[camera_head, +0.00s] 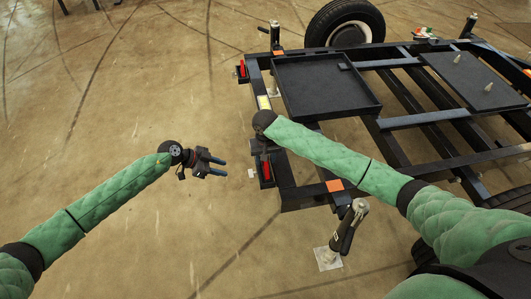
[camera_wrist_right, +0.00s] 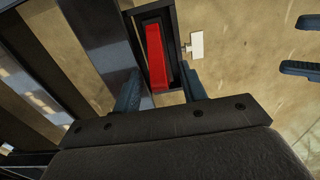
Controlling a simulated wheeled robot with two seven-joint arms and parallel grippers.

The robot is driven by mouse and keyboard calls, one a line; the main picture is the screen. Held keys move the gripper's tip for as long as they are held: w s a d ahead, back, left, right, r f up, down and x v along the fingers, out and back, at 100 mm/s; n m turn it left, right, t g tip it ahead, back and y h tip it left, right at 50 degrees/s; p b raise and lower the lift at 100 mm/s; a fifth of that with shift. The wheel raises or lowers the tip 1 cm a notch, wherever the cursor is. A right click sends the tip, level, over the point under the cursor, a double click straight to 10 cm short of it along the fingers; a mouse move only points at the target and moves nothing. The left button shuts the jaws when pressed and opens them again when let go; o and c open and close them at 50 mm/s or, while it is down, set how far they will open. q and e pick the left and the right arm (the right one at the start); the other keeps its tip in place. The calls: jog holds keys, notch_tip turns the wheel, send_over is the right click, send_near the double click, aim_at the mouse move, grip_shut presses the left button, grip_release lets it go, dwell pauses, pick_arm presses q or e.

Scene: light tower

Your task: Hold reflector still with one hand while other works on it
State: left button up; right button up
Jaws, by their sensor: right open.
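A red reflector (camera_head: 266,170) sits in a dark housing at the near rear corner of the black trailer frame (camera_head: 300,196). It also shows in the right wrist view (camera_wrist_right: 156,57), upright in its housing. My right gripper (camera_wrist_right: 160,72) is open, with one blue finger on each side of the reflector's lower end; I cannot tell whether they touch it. In the head view its fingers are hidden by my wrist. My left gripper (camera_head: 224,168) is open and empty, left of the reflector and apart from it. Its fingers show at the right of the right wrist view (camera_wrist_right: 300,46).
A small white tag (camera_wrist_right: 196,46) sticks out beside the housing. Another red light (camera_head: 242,70) is at the frame's far corner. A black tray (camera_head: 325,112) lies on the frame. A jack stand (camera_head: 348,228) stands near the front. The floor at left is clear.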

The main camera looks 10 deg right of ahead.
jog(key=shift+f, duration=0.75)
jog(key=shift+c, duration=0.4)
grip_shut()
